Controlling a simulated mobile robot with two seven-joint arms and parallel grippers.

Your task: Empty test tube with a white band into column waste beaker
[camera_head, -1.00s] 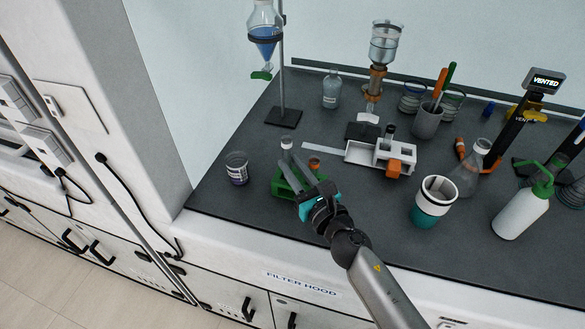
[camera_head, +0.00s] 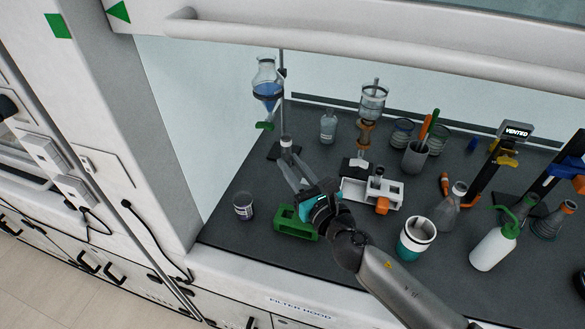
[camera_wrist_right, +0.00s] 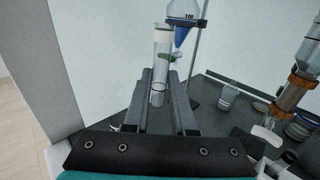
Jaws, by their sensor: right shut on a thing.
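My right gripper (camera_head: 289,164) is shut on a clear test tube (camera_head: 286,144) and holds it above the green rack (camera_head: 296,222). In the right wrist view the tube (camera_wrist_right: 160,60) stands about upright between the fingertips (camera_wrist_right: 160,84), with a pale whitish band near its top. Its contents are hard to make out. A small beaker (camera_head: 243,206) with a dark label stands left of the rack; I cannot read the label. My left gripper is not in view.
A separating funnel with blue liquid (camera_head: 267,90) hangs on a stand behind the tube. A white holder (camera_head: 372,193), a filter setup (camera_head: 372,105), a flask (camera_head: 452,205) and a wash bottle (camera_head: 495,243) stand to the right. The hood's sash bar (camera_head: 350,45) crosses above.

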